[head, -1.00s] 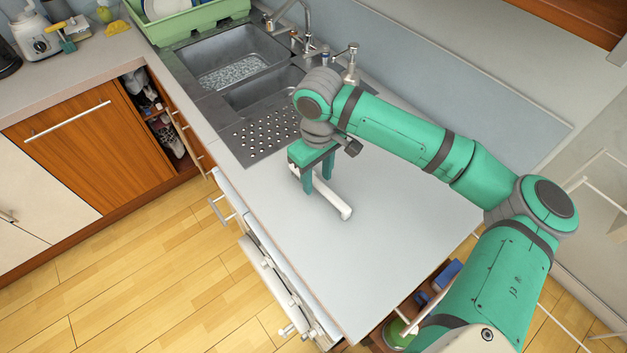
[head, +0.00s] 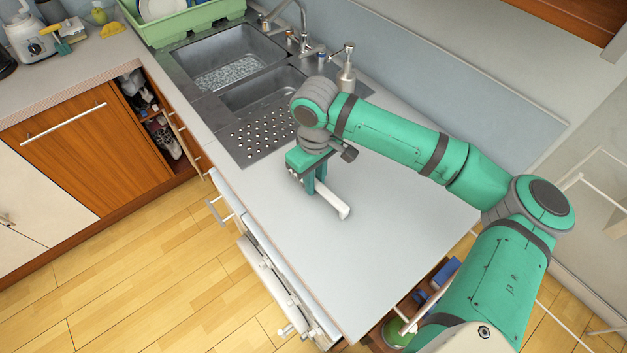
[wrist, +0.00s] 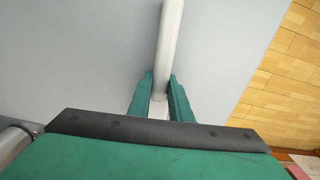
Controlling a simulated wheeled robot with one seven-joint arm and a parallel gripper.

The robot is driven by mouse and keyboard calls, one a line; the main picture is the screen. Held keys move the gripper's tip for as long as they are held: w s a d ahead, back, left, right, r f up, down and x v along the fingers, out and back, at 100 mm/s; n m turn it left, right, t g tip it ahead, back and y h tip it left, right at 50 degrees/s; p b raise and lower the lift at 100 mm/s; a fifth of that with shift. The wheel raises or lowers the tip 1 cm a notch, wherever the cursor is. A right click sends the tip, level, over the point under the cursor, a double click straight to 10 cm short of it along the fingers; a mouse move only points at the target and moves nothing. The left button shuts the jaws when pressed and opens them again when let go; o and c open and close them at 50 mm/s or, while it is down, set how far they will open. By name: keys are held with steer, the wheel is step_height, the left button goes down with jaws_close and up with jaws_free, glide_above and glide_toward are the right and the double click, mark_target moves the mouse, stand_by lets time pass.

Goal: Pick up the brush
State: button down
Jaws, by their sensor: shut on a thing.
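The brush (head: 332,201) lies on the grey countertop, and its long pale handle points toward the lower right in the head view. My gripper (head: 310,188) is down at the counter with its green fingers shut on the brush. In the wrist view the pale handle (wrist: 170,45) runs up from between the two green fingers (wrist: 160,100). The fingers and gripper body hide the brush's other end, so I cannot tell its shape there.
The metal sink (head: 240,75) with a perforated drainboard is behind the gripper. A soap dispenser (head: 346,78) and tap (head: 302,30) stand at the back. A green dish rack (head: 195,22) is far left. Open drawers (head: 265,275) stick out below the front edge. The counter's right part is clear.

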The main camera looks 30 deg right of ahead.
steer(key=shift+r, duration=0.65)
steer(key=s+a+r, duration=0.1)
steer(key=s+r, duration=1)
steer(key=s, duration=0.3)
steer(key=shift+a+r, duration=0.3)
steer(key=shift+a, duration=0.1)
steer(key=c, duration=2.4)
jaws_free()
jaws_close()
steer(key=shift+f, duration=0.1)
